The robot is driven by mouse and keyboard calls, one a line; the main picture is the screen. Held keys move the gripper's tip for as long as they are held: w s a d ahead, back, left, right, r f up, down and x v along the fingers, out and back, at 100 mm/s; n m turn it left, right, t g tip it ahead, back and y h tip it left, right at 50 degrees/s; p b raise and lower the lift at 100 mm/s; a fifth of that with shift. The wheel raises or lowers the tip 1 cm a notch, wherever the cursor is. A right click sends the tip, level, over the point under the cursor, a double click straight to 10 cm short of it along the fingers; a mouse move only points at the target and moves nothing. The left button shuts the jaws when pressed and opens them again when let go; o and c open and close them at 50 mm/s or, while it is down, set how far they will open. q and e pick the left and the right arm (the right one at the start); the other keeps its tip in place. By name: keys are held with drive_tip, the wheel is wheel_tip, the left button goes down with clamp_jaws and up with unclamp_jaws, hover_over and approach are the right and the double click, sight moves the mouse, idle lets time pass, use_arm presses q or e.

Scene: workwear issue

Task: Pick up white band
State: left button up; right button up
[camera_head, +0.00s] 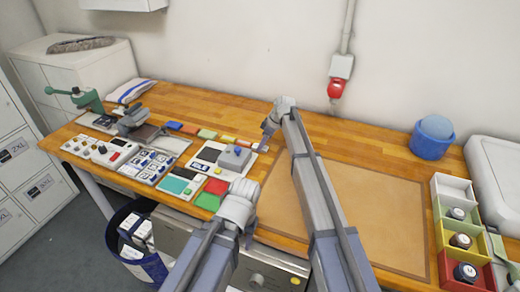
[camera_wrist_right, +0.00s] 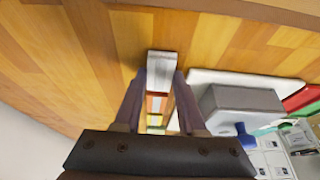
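The white band (camera_wrist_right: 162,68) is a small pale strip at the end of a row of coloured bands on the wooden table. In the head view the white band (camera_head: 262,148) shows just below my right gripper (camera_head: 267,134). My right gripper (camera_wrist_right: 161,78) points down at it, with a fingertip on each side of the band. The fingers look apart, and I see no clear grip on it. My left arm's wrist (camera_head: 240,203) is over the table's front edge; its fingers are mostly hidden, so their state does not show.
A panel with a grey block (camera_head: 234,157) stands close by. A brown mat (camera_head: 385,215) lies to the right, beside coloured bins (camera_head: 456,190) and a blue tub (camera_head: 430,147).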

clamp_jaws()
wheel_tip(320, 180, up, 8)
drive_tip(key=p, duration=0.8)
drive_tip(key=shift+r, duration=0.1)
idle(0.4)
